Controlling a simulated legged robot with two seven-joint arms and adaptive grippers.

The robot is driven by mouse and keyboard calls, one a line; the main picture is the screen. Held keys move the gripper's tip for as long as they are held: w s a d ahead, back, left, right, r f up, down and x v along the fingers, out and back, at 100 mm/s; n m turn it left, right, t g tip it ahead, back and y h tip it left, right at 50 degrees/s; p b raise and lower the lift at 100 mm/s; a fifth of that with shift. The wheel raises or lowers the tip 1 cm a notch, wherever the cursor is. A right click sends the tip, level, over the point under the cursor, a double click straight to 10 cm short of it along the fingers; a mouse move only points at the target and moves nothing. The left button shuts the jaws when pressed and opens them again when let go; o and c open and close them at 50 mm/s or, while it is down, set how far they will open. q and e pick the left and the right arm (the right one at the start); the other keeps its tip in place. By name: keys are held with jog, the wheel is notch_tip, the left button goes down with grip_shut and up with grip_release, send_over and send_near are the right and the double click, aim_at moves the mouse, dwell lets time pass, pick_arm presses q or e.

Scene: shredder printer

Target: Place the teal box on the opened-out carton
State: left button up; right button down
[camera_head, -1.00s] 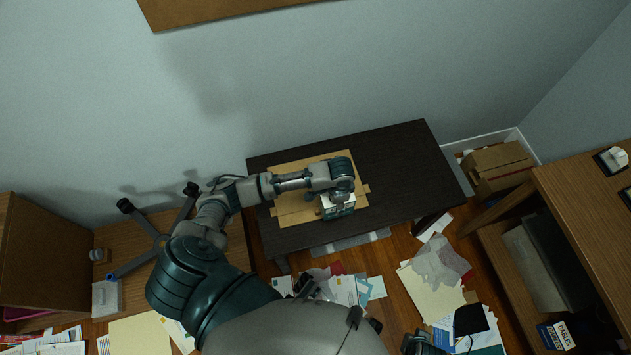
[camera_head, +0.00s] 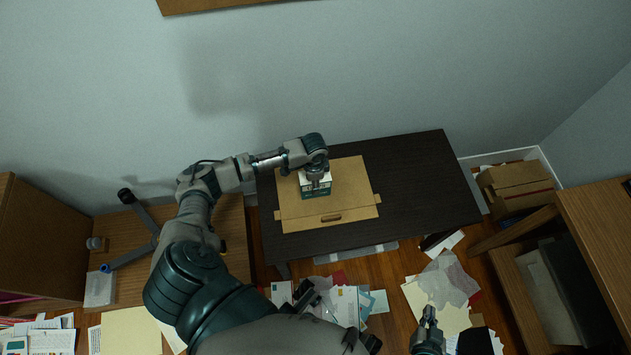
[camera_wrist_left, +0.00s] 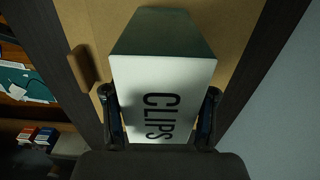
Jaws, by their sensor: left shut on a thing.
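The teal box (camera_head: 317,192) has a white face, which reads CLIPS in the left wrist view (camera_wrist_left: 160,95). My left gripper (camera_head: 315,176) is shut on it, with one finger on each side of the white face in the wrist view. The box is over the upper middle of the flat tan opened-out carton (camera_head: 350,195) on the dark table. I cannot tell whether it touches the carton. My right gripper (camera_head: 429,318) is at the bottom of the head view, away from the table; its jaw state is unclear.
The dark table (camera_head: 420,180) is bare to the right of the carton. Papers (camera_head: 345,305) litter the floor in front. A cardboard box (camera_head: 515,185) stands at the right, near a wooden desk (camera_head: 600,225). A wall is behind the table.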

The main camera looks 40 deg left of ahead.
pick_arm(q)
jog(key=shift+d+f, duration=0.25)
jog(key=shift+d, duration=0.1)
jog(key=shift+w+d+r, duration=0.1)
jog(key=shift+d+r, duration=0.2)
jog(key=shift+d, duration=0.35)
pick_arm(e)
jog(key=shift+w+d+r+t, duration=0.1)
jog(key=shift+w+d+t, duration=0.05)
jog(key=shift+d, duration=0.3)
jog(key=shift+w+d+r+t, duration=0.1)
jog(key=shift+w+d+t, duration=0.05)
jog(key=shift+d, duration=0.25)
